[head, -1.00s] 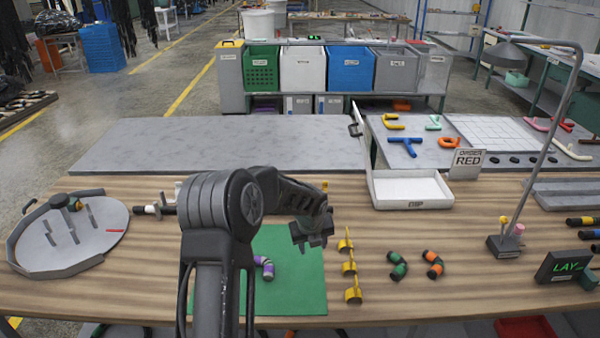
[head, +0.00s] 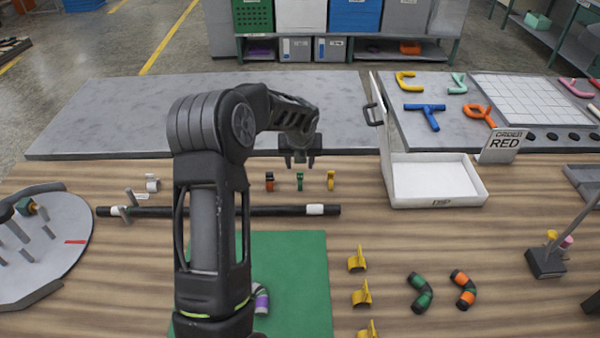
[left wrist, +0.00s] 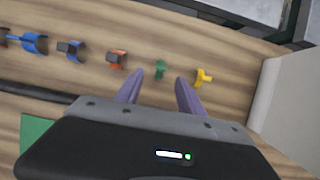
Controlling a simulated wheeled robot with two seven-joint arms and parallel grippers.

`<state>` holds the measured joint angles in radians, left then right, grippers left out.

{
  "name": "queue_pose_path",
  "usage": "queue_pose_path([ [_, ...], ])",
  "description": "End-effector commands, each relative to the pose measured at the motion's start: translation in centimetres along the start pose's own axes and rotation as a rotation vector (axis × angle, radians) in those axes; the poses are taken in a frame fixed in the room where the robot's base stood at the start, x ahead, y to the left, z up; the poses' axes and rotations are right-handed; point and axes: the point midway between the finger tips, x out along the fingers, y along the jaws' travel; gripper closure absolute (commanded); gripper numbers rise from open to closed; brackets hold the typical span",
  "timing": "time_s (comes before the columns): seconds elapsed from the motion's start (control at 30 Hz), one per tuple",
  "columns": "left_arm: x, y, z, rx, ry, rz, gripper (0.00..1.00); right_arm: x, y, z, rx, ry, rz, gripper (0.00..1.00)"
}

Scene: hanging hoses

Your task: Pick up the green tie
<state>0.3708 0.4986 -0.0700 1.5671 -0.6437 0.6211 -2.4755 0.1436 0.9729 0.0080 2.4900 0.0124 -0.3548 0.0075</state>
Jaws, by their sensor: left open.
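The green tie (head: 300,181) is a small green clip standing on the wooden table behind the black hose. It sits between an orange-red tie (head: 269,181) and a yellow tie (head: 331,180). In the left wrist view the green tie (left wrist: 160,69) shows beyond and between my two fingertips. My left gripper (head: 297,163) is open and empty, pointing down just above and behind the green tie in the head view. Its purple-grey fingers (left wrist: 160,82) show in the left wrist view. My right gripper is not in view.
A black hose (head: 260,210) with white bands lies in front of the ties. A white tray (head: 435,182) stands to the right, with an ORDER RED sign (head: 502,147) beside it. A green mat (head: 305,285) and yellow clips (head: 361,294) are nearer. Blue ties (left wrist: 35,43) stand at the left.

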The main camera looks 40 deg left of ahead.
Motion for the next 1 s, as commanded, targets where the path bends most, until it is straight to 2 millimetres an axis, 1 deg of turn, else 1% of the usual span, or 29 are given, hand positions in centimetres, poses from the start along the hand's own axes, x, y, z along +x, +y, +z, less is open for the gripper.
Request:
queue_pose_path([
  [0.17,0.4,0.0,-0.1,-0.001,0.000,0.000,0.55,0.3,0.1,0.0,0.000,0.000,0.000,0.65],
  [0.3,2.0,0.0,-0.1,-0.001,0.000,0.000,0.55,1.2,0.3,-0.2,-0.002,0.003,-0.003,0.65],
  [0.4,2.8,0.0,-0.1,0.000,0.000,0.001,0.55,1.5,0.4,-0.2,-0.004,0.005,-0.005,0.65],
  [0.67,2.6,0.0,0.0,-0.001,0.000,0.000,0.55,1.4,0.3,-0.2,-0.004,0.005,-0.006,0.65],
  [0.77,3.1,0.0,-0.1,-0.001,0.000,0.000,0.55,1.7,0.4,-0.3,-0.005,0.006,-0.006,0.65],
  [0.87,4.3,-0.1,-0.2,-0.002,0.001,0.000,0.55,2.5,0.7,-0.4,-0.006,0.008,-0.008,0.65],
  [1.0,6.6,-0.2,-0.1,-0.001,0.000,0.000,0.55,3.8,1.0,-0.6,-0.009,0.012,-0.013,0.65],
])
